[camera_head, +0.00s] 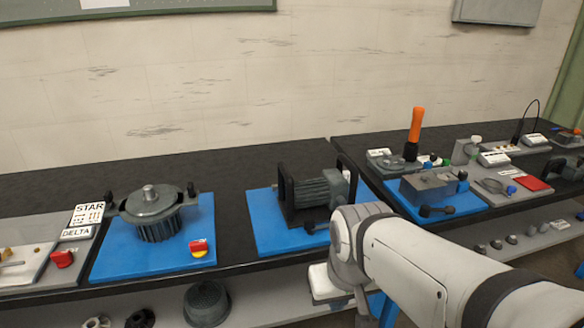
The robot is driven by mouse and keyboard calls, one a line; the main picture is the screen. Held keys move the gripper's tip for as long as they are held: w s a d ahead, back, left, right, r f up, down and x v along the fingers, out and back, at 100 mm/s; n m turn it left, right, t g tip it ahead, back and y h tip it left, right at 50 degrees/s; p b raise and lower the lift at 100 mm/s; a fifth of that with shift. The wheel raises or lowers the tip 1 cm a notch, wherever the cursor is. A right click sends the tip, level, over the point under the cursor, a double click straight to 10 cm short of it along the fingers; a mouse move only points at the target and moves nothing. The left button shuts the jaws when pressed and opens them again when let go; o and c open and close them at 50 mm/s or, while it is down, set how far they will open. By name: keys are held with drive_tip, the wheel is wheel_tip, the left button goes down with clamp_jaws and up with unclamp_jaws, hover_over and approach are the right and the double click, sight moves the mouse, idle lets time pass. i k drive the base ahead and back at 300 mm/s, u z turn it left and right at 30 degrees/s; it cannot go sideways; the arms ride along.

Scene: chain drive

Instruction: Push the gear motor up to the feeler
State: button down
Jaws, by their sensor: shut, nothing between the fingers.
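A dark grey ribbed motor body (322,190) with black upright brackets sits on the middle blue mat (264,222); it looks like the gear motor. My arm's elbow covers the mat's front right part. A grey block-shaped unit (428,186) with dark knobs is on the right blue mat (466,204). I cannot make out which part is the feeler. My arm reaches in from the lower right and bends down in front of the bench. My gripper is not visible.
An orange-handled tool (415,125) stands upright at the back right. Bare black bench top (228,190) lies between the left and middle mats.

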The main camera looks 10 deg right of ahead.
sight(316, 200)
drive_tip(key=i, duration=0.9)
drive_tip(key=u, duration=0.05)
